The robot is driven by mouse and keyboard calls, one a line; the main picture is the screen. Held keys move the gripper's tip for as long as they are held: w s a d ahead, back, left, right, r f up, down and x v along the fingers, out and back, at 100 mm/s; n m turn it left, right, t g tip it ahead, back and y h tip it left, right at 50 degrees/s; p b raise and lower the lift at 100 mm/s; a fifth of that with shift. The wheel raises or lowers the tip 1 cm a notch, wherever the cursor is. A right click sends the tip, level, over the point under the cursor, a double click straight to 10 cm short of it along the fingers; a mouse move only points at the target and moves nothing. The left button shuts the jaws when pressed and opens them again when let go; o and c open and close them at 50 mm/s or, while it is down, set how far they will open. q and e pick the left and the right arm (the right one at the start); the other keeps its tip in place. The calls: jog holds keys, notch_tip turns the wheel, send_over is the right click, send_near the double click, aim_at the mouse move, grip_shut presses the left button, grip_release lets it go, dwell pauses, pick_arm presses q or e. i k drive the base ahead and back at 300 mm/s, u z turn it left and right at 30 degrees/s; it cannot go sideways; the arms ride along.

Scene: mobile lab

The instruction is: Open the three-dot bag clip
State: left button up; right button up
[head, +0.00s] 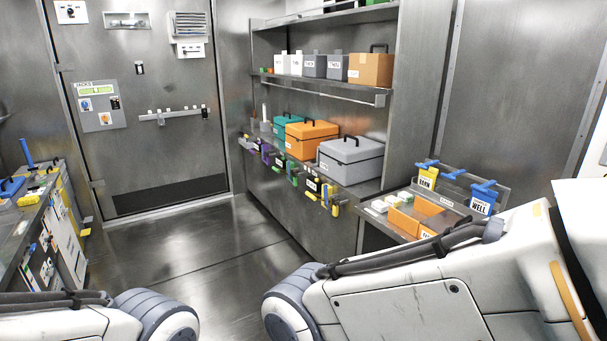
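Blue clip-like pieces sit on a rack at the right: one above a blue packet marked WELL (481,205), one (454,174) in the middle, and one above a yellow packet (427,178). Several small coloured clip-like items (312,186) hang along the front edge of the lower shelf. No dots can be made out on any of them, so I cannot tell which is the three-dot bag clip. Parts of both my arms show at the bottom, but neither gripper is in view.
Teal (283,127), orange (306,139) and grey (350,158) toolboxes stand on the lower shelf. An orange tray (408,219) sits on the right counter. A cluttered bench (42,225) stands at the left. The metal floor (205,265) between is clear, up to a closed door (150,75).

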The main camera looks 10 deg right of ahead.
aim_at(429, 166)
jog(key=z, duration=0.8)
jog(key=i, duration=0.9)
jog(key=z, duration=0.65)
